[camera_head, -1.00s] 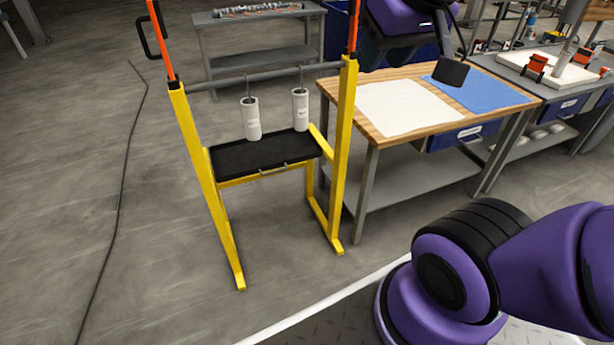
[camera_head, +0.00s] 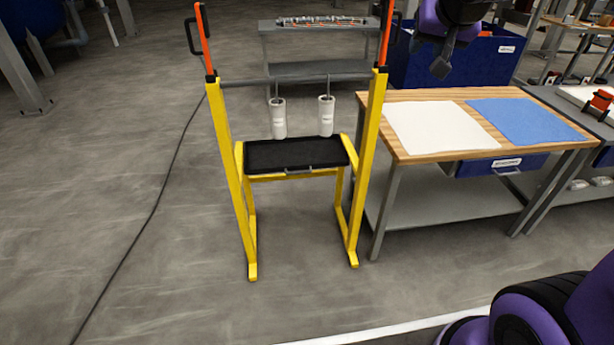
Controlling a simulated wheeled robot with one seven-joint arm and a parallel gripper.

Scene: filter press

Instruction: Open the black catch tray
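The black catch tray (camera_head: 296,156) sits in the yellow frame (camera_head: 231,180), below two hanging white cylinders (camera_head: 278,117). A metal handle (camera_head: 299,170) runs along the tray's front edge. My gripper (camera_head: 441,65) is at the top of the view, up and to the right of the tray and well apart from it. It appears small and dark, seen from the side, and I cannot tell whether its fingers are open or shut. Nothing shows held in it.
A wooden-topped workbench (camera_head: 411,153) with a white sheet and a blue sheet stands right of the frame. Orange levers (camera_head: 204,40) with black handles rise from the frame's posts. A grey table (camera_head: 297,71) is behind. The floor before the frame is clear, with a cable (camera_head: 163,188) at left.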

